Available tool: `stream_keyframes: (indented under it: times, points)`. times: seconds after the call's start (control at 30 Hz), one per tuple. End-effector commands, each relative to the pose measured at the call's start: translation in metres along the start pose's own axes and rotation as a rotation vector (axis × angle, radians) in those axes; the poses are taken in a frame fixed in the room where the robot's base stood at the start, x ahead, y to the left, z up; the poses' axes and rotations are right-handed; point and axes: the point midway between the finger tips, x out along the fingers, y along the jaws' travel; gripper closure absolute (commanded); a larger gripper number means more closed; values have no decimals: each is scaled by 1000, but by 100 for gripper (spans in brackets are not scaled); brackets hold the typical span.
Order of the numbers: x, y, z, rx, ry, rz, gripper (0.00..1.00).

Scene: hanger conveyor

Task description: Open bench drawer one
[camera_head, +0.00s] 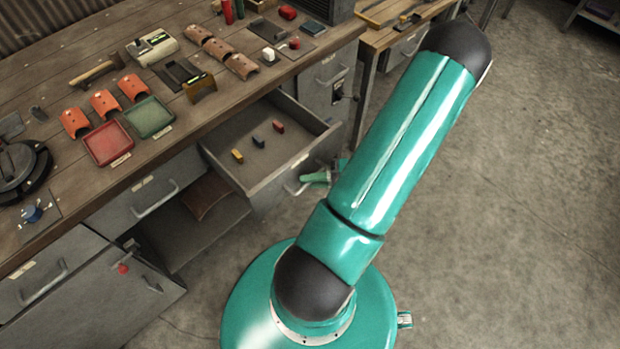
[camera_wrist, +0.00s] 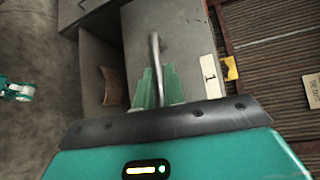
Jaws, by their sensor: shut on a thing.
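Bench drawer one (camera_head: 277,178) is pulled out from under the bench, and its inside shows. Small yellow, dark blue and red blocks lie in it. In the wrist view the grey drawer front (camera_wrist: 185,35) carries a label (camera_wrist: 209,76) marked 1. My gripper (camera_wrist: 159,88) is shut on the bar handle (camera_wrist: 155,52), with a green finger on each side of the bar. In the head view my gripper (camera_head: 318,177) is small beside the drawer front, partly hidden by my arm.
The wooden bench (camera_head: 60,40) holds orange and brown curved pieces, a red tray (camera_head: 108,143) and a green tray (camera_head: 150,117). Another drawer (camera_head: 147,190) at its left is shut. A brown curved piece (camera_head: 205,195) lies in an open space below. Open floor (camera_head: 500,200) is at the right.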

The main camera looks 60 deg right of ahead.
Motion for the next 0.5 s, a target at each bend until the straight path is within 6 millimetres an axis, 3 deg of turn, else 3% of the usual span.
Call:
stream_keyframes:
  times: [0.03, 0.07, 0.13, 0.5]
  points:
    - [0, 0, -1, 0, 3, -1, 100]
    - [0, 0, -1, 0, 3, -1, 83]
    - [0, 0, -1, 0, 3, -1, 70]
    - [-4, 0, -1, 0, 3, 0, 68]
